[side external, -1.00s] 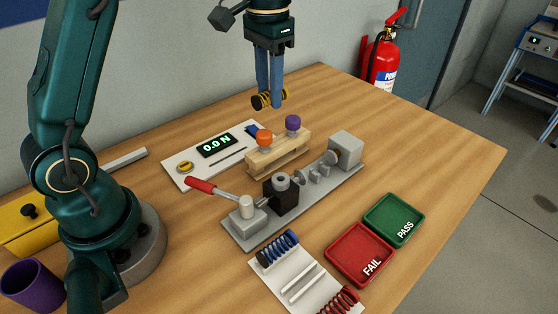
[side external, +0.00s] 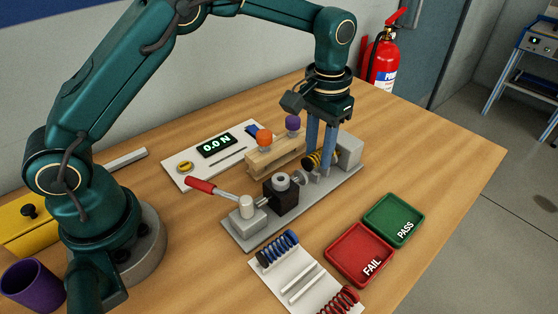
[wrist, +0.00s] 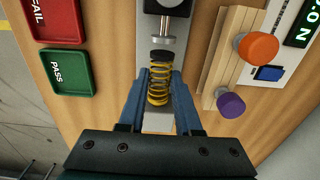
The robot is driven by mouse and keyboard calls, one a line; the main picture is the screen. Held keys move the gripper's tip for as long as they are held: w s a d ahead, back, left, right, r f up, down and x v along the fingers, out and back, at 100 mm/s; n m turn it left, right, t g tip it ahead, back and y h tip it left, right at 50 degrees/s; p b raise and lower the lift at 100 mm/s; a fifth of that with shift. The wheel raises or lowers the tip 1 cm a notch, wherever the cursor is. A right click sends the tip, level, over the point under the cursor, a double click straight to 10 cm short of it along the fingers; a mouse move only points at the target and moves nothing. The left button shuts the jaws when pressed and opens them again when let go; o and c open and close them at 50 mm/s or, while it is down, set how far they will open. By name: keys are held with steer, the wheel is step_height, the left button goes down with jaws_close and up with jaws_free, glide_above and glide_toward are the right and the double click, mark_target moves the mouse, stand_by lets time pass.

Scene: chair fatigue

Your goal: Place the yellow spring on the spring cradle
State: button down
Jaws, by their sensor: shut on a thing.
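The yellow spring (wrist: 159,85), with dark end caps, is held between the two blue fingers of my gripper (wrist: 159,88) in the wrist view. In the side view the spring (side external: 312,160) shows at the fingertips of my gripper (side external: 321,165), low over the right part of the grey test fixture (side external: 245,235). The spring cradle lies under the spring and fingers and is mostly hidden. I cannot tell whether the spring touches it. The fixture's round metal plunger end (wrist: 163,43) is just beyond the spring's far end in the wrist view.
A wooden rack (side external: 262,165) with orange and purple knobs stands close behind the fixture. A force readout (side external: 217,145) is behind it. Red FAIL (side external: 359,255) and green PASS (side external: 394,219) trays lie in front. A white holder (side external: 297,283) carries blue and red springs.

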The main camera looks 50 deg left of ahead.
steer(key=shift+f, duration=1.1)
steer(key=c, duration=0.6)
jaws_free()
steer(key=shift+f, duration=0.1)
